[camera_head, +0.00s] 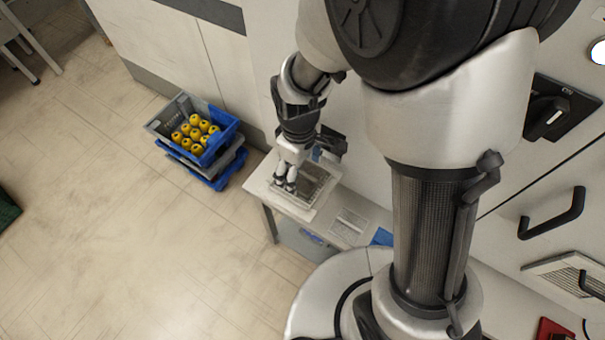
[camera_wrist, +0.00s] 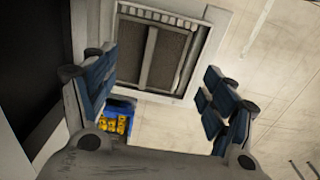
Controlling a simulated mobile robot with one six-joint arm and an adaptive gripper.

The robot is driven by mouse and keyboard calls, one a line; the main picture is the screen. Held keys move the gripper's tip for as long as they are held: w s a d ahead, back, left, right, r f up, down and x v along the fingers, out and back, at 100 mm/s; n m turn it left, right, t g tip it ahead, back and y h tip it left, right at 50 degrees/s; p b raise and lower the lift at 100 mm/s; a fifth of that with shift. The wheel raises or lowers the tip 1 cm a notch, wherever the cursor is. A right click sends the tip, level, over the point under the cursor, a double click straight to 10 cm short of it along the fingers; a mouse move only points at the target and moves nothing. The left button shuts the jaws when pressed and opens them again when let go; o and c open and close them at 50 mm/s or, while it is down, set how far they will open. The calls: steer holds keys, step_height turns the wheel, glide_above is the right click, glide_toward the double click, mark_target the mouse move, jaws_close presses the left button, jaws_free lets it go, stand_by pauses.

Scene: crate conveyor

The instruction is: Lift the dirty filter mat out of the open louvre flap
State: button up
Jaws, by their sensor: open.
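A pale frame (camera_head: 333,180), which looks like the open louvre flap, lies low against the wall below my arm. It also shows at the top of the wrist view (camera_wrist: 208,45). Inside it is a dark grey-brown mat (camera_wrist: 165,70), crossed by a light bar; I take this for the dirty filter mat. The mat shows in part in the head view (camera_head: 314,180). My gripper (camera_head: 285,187) is over the left part of the frame. In the wrist view its blue-padded fingers (camera_wrist: 160,105) stand wide apart with nothing between them. I cannot tell the remaining height.
A grey and blue crate (camera_head: 222,145) of yellow round items stands on stacked crates left of the flap. A pale sheet (camera_head: 350,222) and a blue item (camera_head: 382,237) lie nearer. A louvred grille (camera_head: 565,268) is at far right. The floor at left is largely clear.

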mark_target(300, 181)
step_height(300, 181, down, 3)
steer(key=shift+w+f+b, duration=0.1)
steer(key=shift+w+b, duration=0.05)
steer(key=shift+b, duration=0.3)
steer(key=c, duration=1)
steer(key=shift+d, duration=0.1)
jaws_close()
steer(key=shift+s, duration=0.2)
